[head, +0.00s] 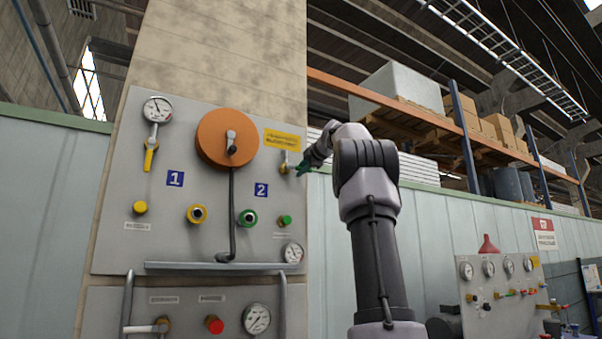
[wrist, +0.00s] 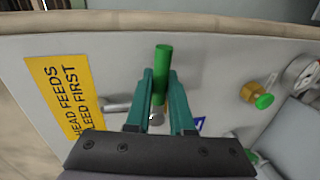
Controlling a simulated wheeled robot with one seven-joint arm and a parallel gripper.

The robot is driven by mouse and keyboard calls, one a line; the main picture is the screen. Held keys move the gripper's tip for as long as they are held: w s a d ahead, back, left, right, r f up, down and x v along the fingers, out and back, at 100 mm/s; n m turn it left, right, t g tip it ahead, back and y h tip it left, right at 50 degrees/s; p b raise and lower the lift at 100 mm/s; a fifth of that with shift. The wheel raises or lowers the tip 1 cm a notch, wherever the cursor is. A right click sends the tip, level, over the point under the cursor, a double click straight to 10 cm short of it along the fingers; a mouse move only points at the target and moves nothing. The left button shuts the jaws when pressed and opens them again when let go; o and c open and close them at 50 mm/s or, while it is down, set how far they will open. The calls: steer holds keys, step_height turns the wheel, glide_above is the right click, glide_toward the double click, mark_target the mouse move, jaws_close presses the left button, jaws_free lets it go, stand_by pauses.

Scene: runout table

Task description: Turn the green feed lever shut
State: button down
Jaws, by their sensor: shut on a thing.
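The green feed lever (wrist: 162,58) shows in the wrist view as a straight green bar, running up the picture between my teal fingers and out past their tips. My gripper (wrist: 160,82) is shut on it, one finger on each side. The lever's lower part and its pivot are partly hidden by the fingers. In the head view my gripper (head: 302,169) is at the right edge of the upper grey panel (head: 215,180), beside a valve fitting (head: 286,167). The green lever is hard to make out there.
A yellow sign (head: 285,139) is just above the valve. A yellow lever (head: 149,158) hangs under a gauge (head: 156,109) at the left. An orange disc (head: 212,137) with a black hose (head: 232,205) is in the middle. A grey rail (head: 210,267) runs below.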

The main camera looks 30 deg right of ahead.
steer(key=shift+r+n, duration=0.15)
steer(key=shift+n, duration=0.15)
steer(key=c, duration=0.8)
jaws_free()
steer(key=shift+s, duration=0.1)
steer(key=s, duration=0.3)
steer(key=s+r, duration=0.1)
steer(key=s, duration=0.3)
steer(key=s+r, duration=0.1)
steer(key=s, duration=0.2)
steer(key=shift+s+d, duration=0.15)
steer(key=shift+s, duration=0.1)
